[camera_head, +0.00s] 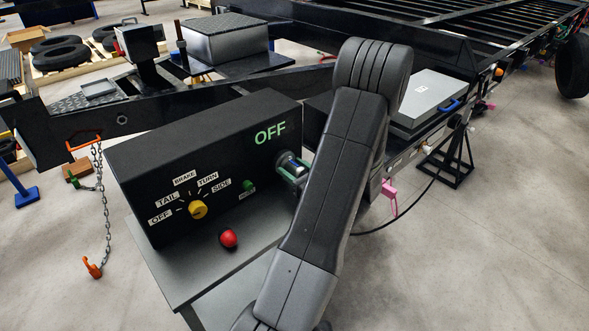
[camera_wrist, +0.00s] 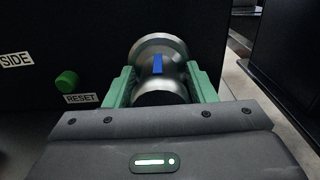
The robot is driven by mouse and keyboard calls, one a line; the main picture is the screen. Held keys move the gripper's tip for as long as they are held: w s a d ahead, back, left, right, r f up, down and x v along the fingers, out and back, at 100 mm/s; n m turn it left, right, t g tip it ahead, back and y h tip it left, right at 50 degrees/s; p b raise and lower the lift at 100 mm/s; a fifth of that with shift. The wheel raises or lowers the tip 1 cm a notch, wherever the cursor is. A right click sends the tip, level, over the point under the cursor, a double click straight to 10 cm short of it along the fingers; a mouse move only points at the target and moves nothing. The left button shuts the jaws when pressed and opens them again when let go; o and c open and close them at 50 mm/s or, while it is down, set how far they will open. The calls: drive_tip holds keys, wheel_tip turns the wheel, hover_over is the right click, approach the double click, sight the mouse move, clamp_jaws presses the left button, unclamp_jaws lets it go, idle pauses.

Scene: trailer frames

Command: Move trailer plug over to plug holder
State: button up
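The trailer plug (camera_wrist: 160,92) is a silver cylinder with a blue mark on top. It sits at a round metal socket on the front face of the black control box (camera_head: 200,150). It also shows in the head view (camera_head: 293,165), partly hidden by my arm. My gripper (camera_wrist: 162,85) has green fingers, one on each side of the plug, and they appear to press against it. I cannot make out the plug holder for certain in either view.
A black cable (camera_head: 405,212) hangs at the right, above open floor.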

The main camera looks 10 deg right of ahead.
drive_tip(key=c, duration=0.7)
drive_tip(key=shift+v, duration=3)
